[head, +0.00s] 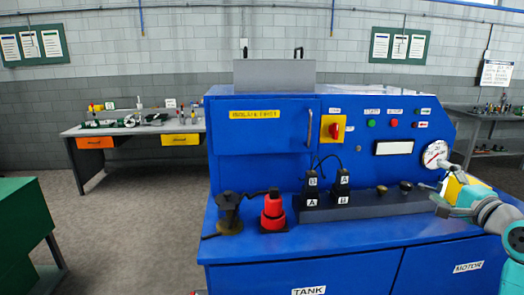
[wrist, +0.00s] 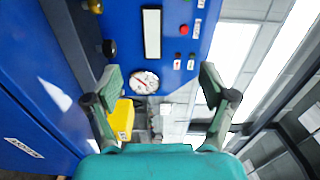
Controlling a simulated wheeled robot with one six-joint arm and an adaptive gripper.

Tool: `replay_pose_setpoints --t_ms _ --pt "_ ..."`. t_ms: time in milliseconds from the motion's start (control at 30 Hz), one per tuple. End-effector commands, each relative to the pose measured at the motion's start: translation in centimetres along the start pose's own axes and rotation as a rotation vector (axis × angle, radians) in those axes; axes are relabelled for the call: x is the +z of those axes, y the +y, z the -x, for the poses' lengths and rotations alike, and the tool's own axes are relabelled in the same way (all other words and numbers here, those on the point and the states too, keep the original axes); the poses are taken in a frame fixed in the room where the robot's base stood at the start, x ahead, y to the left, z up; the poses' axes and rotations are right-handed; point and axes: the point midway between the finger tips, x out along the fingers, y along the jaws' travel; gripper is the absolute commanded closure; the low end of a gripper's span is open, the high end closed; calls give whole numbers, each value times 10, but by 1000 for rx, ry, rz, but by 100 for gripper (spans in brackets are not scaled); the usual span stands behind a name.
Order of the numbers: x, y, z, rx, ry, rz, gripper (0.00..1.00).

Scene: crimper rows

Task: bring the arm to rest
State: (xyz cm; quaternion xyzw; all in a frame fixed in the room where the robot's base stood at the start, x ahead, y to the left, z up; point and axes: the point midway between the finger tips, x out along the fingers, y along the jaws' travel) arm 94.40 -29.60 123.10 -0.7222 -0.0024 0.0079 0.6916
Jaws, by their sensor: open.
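My gripper (head: 447,200) is at the right of the head view, in front of the right end of the blue machine (head: 260,165). In the wrist view my gripper (wrist: 163,88) has its two green fingers spread wide apart, with nothing between them. The round white gauge (wrist: 144,82) shows beyond the fingers there, and the head view shows the gauge (head: 435,154) just above the gripper. A yellow part (wrist: 121,120) is beside the left finger in the wrist view. In the head view this yellow part (head: 462,188) is partly hidden behind my arm.
On the machine's ledge stand a red-and-black device (head: 273,212), a dark spool-like fitting (head: 229,214) and two black connectors, A (head: 312,189) and B (head: 341,189), on a dark block. A workbench (head: 130,129) stands behind at left. A green cabinet (head: 22,225) is at the left edge.

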Motion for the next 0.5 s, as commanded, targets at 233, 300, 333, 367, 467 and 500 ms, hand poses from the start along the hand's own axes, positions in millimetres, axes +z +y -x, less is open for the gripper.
replay_pose_setpoints --t_ms 233,300,333,367,467,500 --pt "20 50 2 15 18 31 17" --pt "28 70 4 22 26 47 17" --pt "33 79 5 24 30 54 17" --pt "38 89 7 29 33 64 17" --pt "53 122 14 41 47 96 17" --pt "60 134 17 47 52 112 17"
